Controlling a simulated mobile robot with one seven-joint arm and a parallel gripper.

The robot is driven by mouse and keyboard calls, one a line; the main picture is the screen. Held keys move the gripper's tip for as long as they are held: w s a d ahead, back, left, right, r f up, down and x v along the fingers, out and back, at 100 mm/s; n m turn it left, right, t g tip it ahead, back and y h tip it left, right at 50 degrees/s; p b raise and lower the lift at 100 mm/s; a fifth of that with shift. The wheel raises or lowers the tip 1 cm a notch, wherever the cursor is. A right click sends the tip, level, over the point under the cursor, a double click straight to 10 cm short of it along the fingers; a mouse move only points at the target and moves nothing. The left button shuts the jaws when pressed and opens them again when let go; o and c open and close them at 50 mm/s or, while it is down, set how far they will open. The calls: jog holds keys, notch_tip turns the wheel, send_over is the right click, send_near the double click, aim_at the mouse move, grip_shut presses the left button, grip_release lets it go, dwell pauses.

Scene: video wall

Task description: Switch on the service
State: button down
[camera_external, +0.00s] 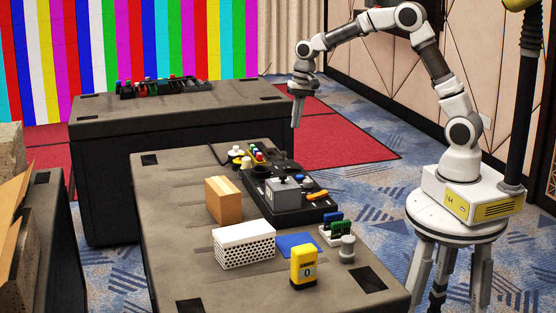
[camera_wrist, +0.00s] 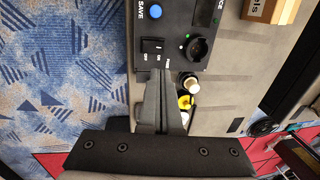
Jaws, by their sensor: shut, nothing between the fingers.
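A black control panel (camera_external: 258,192) lies on the near grey table and also shows in the wrist view (camera_wrist: 172,30). In the wrist view it carries a black rocker switch (camera_wrist: 152,46) marked ON and OFF, a blue button (camera_wrist: 155,11) marked SAVE, and a round black socket or dial (camera_wrist: 199,47) with a small green light beside it. Lettering ending in "CE" is partly cut off near the top. I cannot tell the rocker's position. My gripper (camera_external: 297,124) is shut and empty, raised near the table's far right edge. In the wrist view its fingertips (camera_wrist: 160,72) appear just below the rocker; contact is unclear.
A grey box (camera_external: 286,196) and orange handle (camera_external: 317,195) sit on the panel. A cardboard box (camera_external: 223,201), white perforated block (camera_external: 243,246) and yellow device (camera_external: 303,265) stand nearby. Small white and yellow items (camera_wrist: 187,101) lie beside the fingers. A second table (camera_external: 180,108) stands behind.

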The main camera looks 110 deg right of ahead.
aim_at(287, 166)
jog(key=f+b, duration=0.1)
jog(key=f, duration=0.3)
jog(key=w+f+b, duration=0.1)
jog(key=f, duration=0.3)
jog(key=w+f+b, duration=0.1)
jog(key=f, duration=0.4)
